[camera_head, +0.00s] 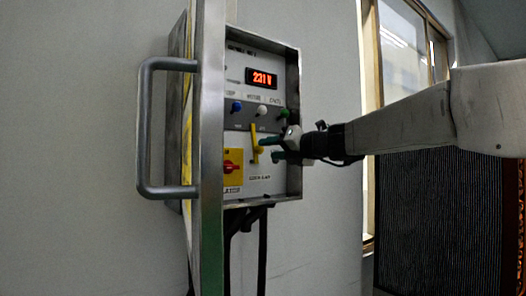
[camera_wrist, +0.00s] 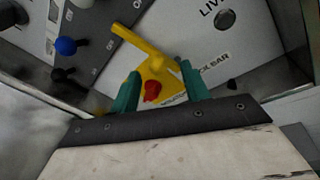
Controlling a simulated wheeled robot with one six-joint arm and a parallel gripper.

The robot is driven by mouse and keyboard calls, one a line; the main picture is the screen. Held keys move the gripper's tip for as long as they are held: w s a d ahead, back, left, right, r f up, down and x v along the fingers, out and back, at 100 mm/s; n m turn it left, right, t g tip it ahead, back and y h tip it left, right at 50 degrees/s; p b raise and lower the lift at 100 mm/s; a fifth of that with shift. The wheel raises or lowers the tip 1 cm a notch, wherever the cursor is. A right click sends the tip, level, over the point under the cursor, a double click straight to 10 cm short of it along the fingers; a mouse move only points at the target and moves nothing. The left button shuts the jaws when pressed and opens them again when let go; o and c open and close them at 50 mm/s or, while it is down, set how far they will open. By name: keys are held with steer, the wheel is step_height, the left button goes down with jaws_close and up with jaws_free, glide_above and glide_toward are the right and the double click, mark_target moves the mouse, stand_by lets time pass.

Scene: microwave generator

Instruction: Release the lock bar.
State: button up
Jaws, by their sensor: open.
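The yellow lock bar (camera_head: 255,137) stands roughly upright on the panel inside the open metal box in the head view. In the wrist view the yellow bar (camera_wrist: 137,46) runs slantwise, with its lower end between my fingertips. My gripper (camera_head: 270,148) comes in from the right, in front of the panel beside the bar. Its two teal fingers (camera_wrist: 160,72) are apart in the wrist view, one on each side of the bar's lower end. I cannot tell whether either finger touches it.
A red rotary switch (camera_head: 232,167) on a yellow plate sits at the panel's lower left. Blue (camera_head: 237,107), white (camera_head: 261,111) and green (camera_head: 284,113) knobs sit above the bar, under a lit display (camera_head: 262,78). The open door (camera_head: 211,150) with its handle (camera_head: 146,130) stands at the left.

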steer(key=shift+v, duration=1.5)
